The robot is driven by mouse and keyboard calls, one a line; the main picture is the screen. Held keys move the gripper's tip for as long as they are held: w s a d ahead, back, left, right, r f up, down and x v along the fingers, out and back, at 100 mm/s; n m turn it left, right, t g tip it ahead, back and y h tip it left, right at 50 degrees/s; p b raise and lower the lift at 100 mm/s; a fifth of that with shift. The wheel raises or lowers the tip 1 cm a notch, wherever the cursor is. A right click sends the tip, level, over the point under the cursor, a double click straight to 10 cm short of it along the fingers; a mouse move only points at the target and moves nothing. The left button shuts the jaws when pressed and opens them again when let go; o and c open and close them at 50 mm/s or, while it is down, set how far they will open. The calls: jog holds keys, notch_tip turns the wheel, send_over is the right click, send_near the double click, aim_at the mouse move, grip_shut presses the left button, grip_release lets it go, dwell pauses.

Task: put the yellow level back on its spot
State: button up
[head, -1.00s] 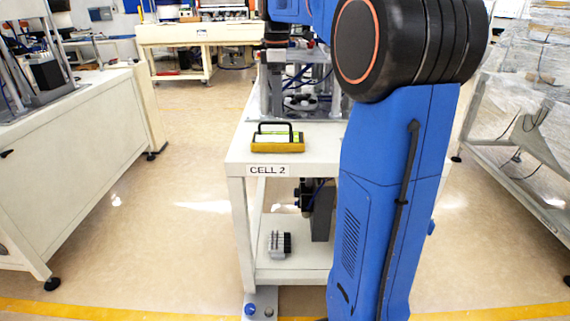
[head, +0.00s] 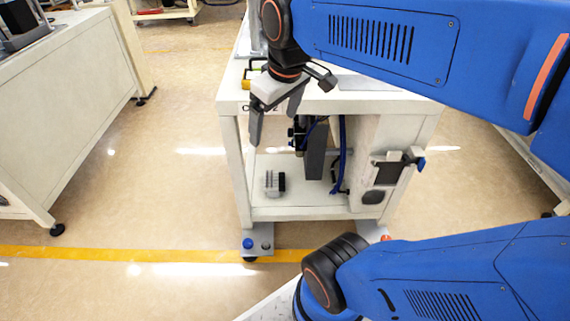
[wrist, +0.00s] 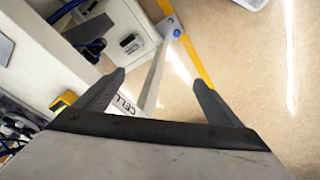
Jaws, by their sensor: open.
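The yellow level (head: 246,85) sits on the top of the bench marked CELL 2, near its front left. Only a yellow end and a bit of its black handle show in the head view; my arm and gripper hide the rest. A small yellow part of it (wrist: 64,100) shows at the left in the wrist view, beside a finger. My gripper (head: 275,127) is open and empty, pointing down at the front edge of the bench. In the wrist view its fingers (wrist: 158,82) are spread with nothing between them. I cannot make out a marked spot for the level.
The CELL 2 bench (head: 228,97) has a lower shelf holding a small grey-and-black block (head: 273,183). A white cabinet (head: 75,95) stands at the left. Floor between them is clear, with a yellow line (head: 150,255) across it.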

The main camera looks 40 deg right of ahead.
jog(key=s+a+f+m+t, duration=0.1)
jog(key=s+a+f+m, duration=0.1)
jog(key=s+f, duration=0.5)
jog(key=shift+f+m, duration=0.25)
jog(key=shift+m, duration=0.15)
dwell(0.8)
